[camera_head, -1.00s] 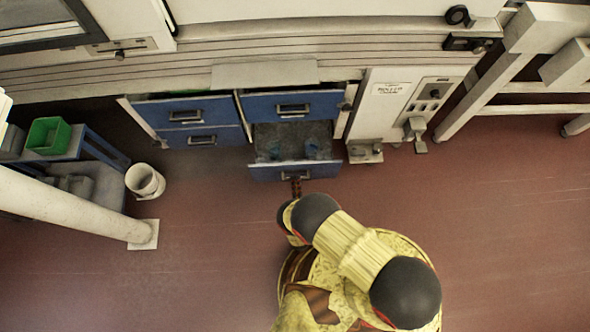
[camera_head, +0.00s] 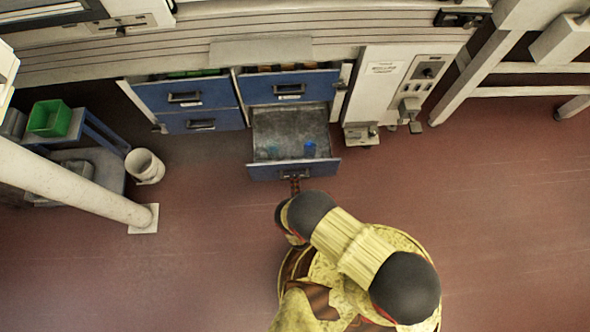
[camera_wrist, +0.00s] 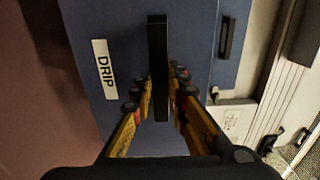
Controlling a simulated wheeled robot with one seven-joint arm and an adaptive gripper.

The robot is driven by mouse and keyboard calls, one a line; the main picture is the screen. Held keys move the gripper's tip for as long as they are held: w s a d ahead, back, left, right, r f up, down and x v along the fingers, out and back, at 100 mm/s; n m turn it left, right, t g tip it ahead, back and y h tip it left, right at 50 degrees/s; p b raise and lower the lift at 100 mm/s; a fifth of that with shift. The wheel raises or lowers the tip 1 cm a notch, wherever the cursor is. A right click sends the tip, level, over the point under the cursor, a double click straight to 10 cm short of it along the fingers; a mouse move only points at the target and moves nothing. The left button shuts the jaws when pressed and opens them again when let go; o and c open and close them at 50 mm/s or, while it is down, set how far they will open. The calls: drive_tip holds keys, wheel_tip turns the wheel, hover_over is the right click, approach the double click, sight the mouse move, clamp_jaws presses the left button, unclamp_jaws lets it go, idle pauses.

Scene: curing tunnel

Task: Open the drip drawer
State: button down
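The drip drawer (camera_head: 325,169) is the lower right blue drawer in the head view and stands well out from its cabinet. Its grey inside shows, with small blue items (camera_head: 310,148) near the front. In the wrist view its blue front fills the middle, with a white DRIP label (camera_wrist: 104,70) left of the dark bar handle (camera_wrist: 158,40). My gripper (camera_wrist: 160,85) has its yellow fingers on both sides of this handle and appears closed on it. In the head view my gripper (camera_head: 295,185) is at the drawer front, partly hidden by my arm.
Other blue drawers, upper right (camera_head: 265,90), upper left (camera_head: 160,97) and lower left (camera_head: 175,125), surround it. A control panel (camera_head: 385,85) stands right. A white bucket (camera_head: 146,166) and a white post (camera_head: 90,200) are left. Red floor is open to the right.

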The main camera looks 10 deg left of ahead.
drive_tip(key=c, duration=1.7)
unclamp_jaws()
